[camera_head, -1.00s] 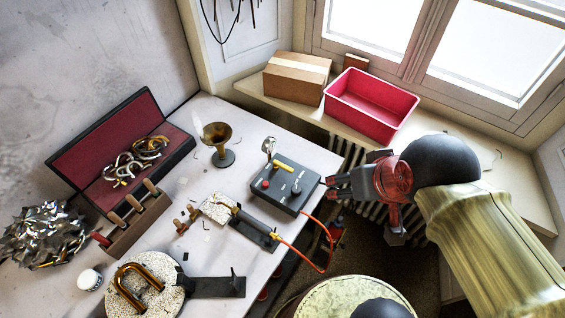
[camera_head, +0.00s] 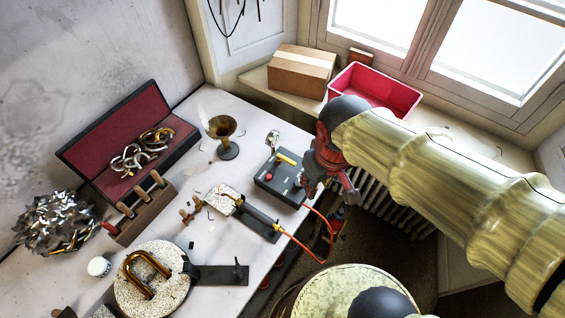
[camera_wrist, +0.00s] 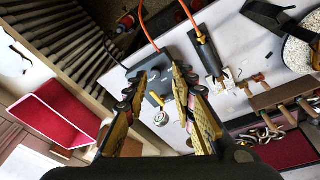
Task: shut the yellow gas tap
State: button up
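The yellow gas tap (camera_head: 287,159) is a short yellow lever on top of a dark grey box (camera_head: 268,184) at the right edge of the white workbench. The box also carries a red knob and pale switches. My gripper (camera_head: 318,182) hangs over the right side of the box in the head view. In the wrist view my gripper (camera_wrist: 160,78) is open and empty, its fingers spread on either side of the box. I cannot tell whether a finger touches the tap.
An orange hose (camera_head: 308,248) runs from the box to a torch (camera_head: 258,218) on the bench. A brass cup (camera_head: 224,135) stands behind the box. A red bin (camera_head: 378,92) and cardboard box (camera_head: 301,72) sit on the sill. A round stool (camera_head: 345,292) stands in front.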

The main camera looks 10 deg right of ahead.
jog(key=w+a+f+n, duration=0.2)
jog(key=f+n, duration=0.1)
jog(key=n, duration=0.1)
jog(key=w+a+f+n+g+h+p, duration=0.1)
jog(key=w+a+f+n, duration=0.1)
jog(key=a+f+n, duration=0.1)
jog(key=w+a+f+n+h+p, duration=0.1)
jog(key=w+a+f+n, duration=0.1)
jog(key=n, duration=0.3)
jog(key=shift+w+a+f+g, duration=0.3)
jog(key=shift+w+a+f, duration=0.1)
jog(key=shift+w+f, duration=0.25)
grip_shut()
jog(key=w+a+f+n+t, duration=0.1)
jog(key=w+n, duration=0.5)
jog(key=n, duration=0.6)
jog(key=shift+w+a+f+t, duration=0.2)
jog(key=shift+a+f+t, duration=0.1)
jog(key=shift+a, duration=0.55)
